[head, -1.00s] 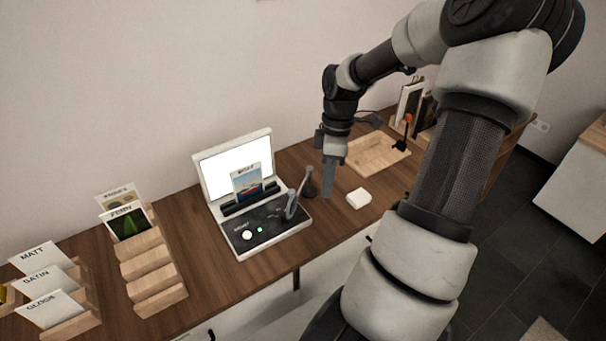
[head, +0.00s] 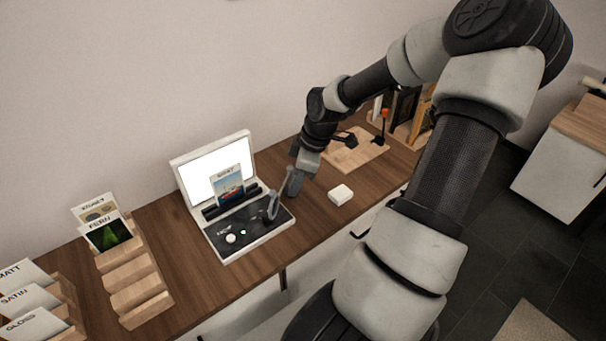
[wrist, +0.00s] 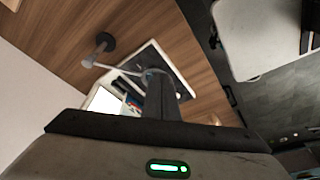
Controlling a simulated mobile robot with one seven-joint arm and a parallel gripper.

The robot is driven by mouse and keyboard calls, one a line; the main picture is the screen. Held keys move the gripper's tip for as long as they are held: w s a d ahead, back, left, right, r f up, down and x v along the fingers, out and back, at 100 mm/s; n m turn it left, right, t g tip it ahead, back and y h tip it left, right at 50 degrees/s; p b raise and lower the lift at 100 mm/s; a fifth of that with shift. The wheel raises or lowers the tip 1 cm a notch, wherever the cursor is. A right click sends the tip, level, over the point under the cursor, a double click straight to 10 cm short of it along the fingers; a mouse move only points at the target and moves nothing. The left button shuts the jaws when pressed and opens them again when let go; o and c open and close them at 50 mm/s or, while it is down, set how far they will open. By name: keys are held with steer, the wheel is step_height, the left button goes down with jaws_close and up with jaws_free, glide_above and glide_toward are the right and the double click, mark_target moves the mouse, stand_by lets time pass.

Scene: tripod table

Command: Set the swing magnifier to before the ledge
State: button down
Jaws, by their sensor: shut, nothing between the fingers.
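The swing magnifier's grey ring-like end (head: 273,205) shows in the head view over the right part of the dark console panel. In the wrist view its post on a round dark base (wrist: 105,42) stands on the wood, with a pale arm running toward the console. The black ledge (head: 222,209) crosses the foot of the lit screen and holds a picture card (head: 228,187). My gripper (head: 293,188) is shut and empty, pointing down at the console's right edge by the magnifier. It hides the post in the head view; I cannot tell whether it touches.
A white block (head: 340,195) lies right of the console. A wooden tray (head: 365,153) is behind it, with an orange-topped stand. Stepped card racks (head: 137,285) stand at the left. Bare tabletop (head: 185,235) lies left of the console.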

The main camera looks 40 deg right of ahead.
mark_target(275, 192)
steer(key=shift+w+a+f, duration=0.2)
steer(key=shift+w+a, duration=0.9)
steer(key=shift+a, duration=0.05)
steer(key=shift+w+a+m+b, duration=0.4)
steer(key=shift+w+a+m, duration=0.1)
steer(key=shift+w+a, duration=0.1)
steer(key=w+a+m+t+h+b, duration=0.1)
steer(key=w+a+m+b, duration=0.3)
steer(key=w+m+b, duration=0.1)
steer(key=shift+w+m+h, duration=0.4)
steer(key=shift+w+m, duration=0.4)
steer(key=shift+w, duration=0.4)
steer(key=shift+s, duration=0.1)
